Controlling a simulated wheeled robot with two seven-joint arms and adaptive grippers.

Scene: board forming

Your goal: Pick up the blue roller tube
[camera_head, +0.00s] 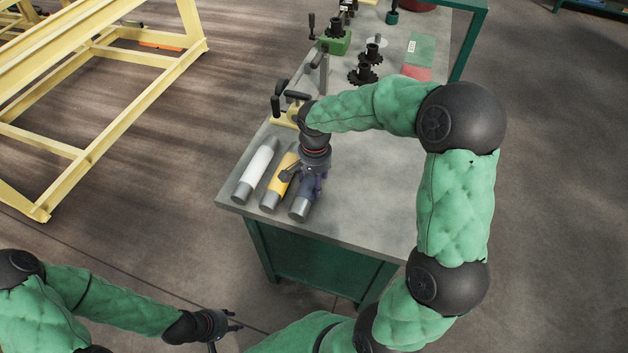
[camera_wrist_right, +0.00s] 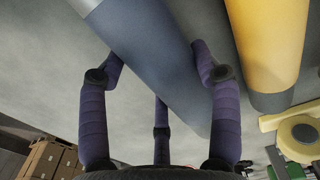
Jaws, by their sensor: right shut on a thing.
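The blue roller tube (camera_head: 301,206) lies at the near edge of the grey workbench, the rightmost of three tubes. My right gripper (camera_head: 310,184) reaches down over it and hides much of its body; mainly its grey near end shows. In the right wrist view the blue-grey tube (camera_wrist_right: 145,42) runs between the purple fingers of my right gripper (camera_wrist_right: 158,65), which is shut on it. I cannot tell whether the tube touches the bench. My left gripper (camera_head: 228,326) is low in the head view, away from the bench, with its fingers spread and empty.
A yellow tube (camera_head: 273,194) lies close left of the blue one, also in the wrist view (camera_wrist_right: 268,45). A white tube (camera_head: 258,165) lies further left. Clamps (camera_head: 292,103) and black gears (camera_head: 366,68) stand further back. The bench (camera_head: 370,200) is clear to the right.

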